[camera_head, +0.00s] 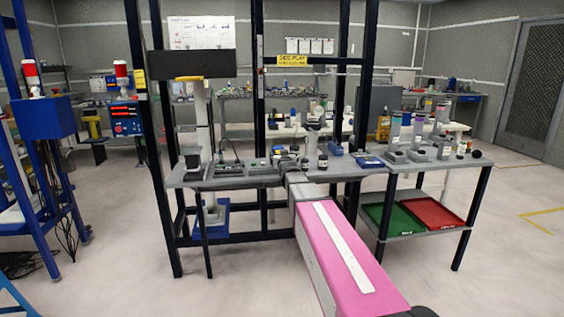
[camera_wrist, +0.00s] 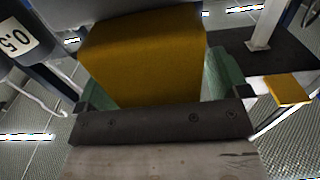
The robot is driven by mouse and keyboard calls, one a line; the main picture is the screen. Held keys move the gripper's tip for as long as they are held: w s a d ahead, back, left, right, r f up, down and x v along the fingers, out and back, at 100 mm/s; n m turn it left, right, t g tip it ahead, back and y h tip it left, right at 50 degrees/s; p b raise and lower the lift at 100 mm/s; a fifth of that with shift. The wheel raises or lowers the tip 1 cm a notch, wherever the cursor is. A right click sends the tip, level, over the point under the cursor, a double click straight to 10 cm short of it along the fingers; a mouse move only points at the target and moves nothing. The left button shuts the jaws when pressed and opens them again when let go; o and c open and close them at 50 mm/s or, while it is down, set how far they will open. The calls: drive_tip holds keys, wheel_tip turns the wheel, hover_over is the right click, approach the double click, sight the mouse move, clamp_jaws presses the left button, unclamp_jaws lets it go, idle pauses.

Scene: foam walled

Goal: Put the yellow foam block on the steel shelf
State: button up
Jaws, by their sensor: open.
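The yellow foam block (camera_wrist: 145,55) fills the upper middle of the wrist view, close to the camera. My gripper (camera_wrist: 160,80) has its green fingers on either side of the block, and the jaws are open around it. The dark crossbar of my gripper hides the block's lower edge. What the block rests on is hidden. In the camera_head view I cannot pick out the block or my fingers for certain; my pink arm reaches toward the grey workbench (camera_head: 240,180). A wire shelf (camera_head: 235,95) stands behind; I cannot tell whether it is the steel shelf.
Small devices crowd the workbench top. A green tray (camera_head: 393,221) and a red tray (camera_head: 432,212) sit on its lower right level. Dark frame posts (camera_head: 258,60) stand close by. In the wrist view, a dark cylinder marked 0.5 (camera_wrist: 15,40) and a small yellow piece (camera_wrist: 288,91) flank the block.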

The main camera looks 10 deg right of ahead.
drive_tip(key=c, duration=1.1)
drive_tip(key=shift+r, duration=0.1)
